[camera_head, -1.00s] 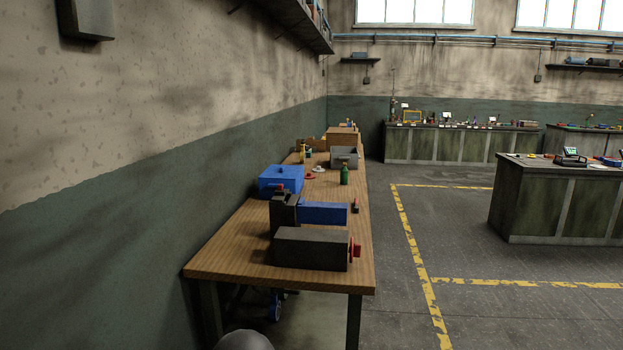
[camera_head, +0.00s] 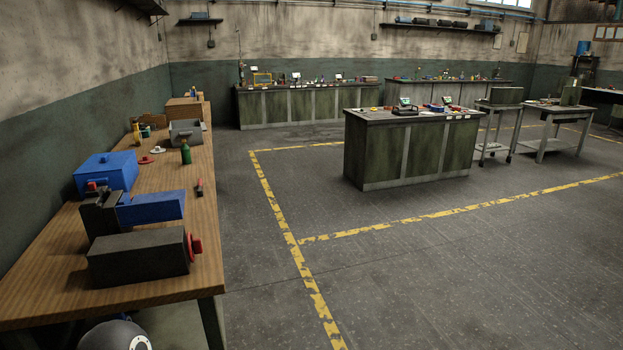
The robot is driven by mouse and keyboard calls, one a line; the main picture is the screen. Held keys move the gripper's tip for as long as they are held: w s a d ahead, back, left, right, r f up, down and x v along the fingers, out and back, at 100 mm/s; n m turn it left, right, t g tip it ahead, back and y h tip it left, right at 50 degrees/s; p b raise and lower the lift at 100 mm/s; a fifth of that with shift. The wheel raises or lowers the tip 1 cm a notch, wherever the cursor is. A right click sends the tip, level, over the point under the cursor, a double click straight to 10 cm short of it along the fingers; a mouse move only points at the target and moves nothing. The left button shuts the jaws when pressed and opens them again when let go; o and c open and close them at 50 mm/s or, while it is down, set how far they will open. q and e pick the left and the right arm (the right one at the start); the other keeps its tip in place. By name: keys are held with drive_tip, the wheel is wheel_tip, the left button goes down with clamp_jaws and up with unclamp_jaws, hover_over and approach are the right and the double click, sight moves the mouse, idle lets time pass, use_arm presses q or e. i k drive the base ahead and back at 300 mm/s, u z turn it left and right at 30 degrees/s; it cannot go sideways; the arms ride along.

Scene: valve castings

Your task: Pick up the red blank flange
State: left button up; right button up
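A small flat red disc (camera_head: 146,160), which looks like the red blank flange, lies on the wooden workbench (camera_head: 205,265) at the left. It sits between a blue box (camera_head: 105,172) and a green bottle (camera_head: 186,152), close to a whitish disc (camera_head: 158,150). It is too small to make out in detail. Other red items also show on the far benches, too small to identify. Neither of my grippers is in view.
A grey bin (camera_head: 185,133) stands farther back. A green-sided island (camera_head: 412,150) stands mid-room. Open floor with yellow lines lies right of the bench.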

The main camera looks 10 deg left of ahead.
sight(145, 161)
drive_tip(key=i, duration=7.45)
drive_tip(key=u, duration=2.2)
drive_tip(key=i, duration=0.25)
drive_tip(key=u, duration=1.45)
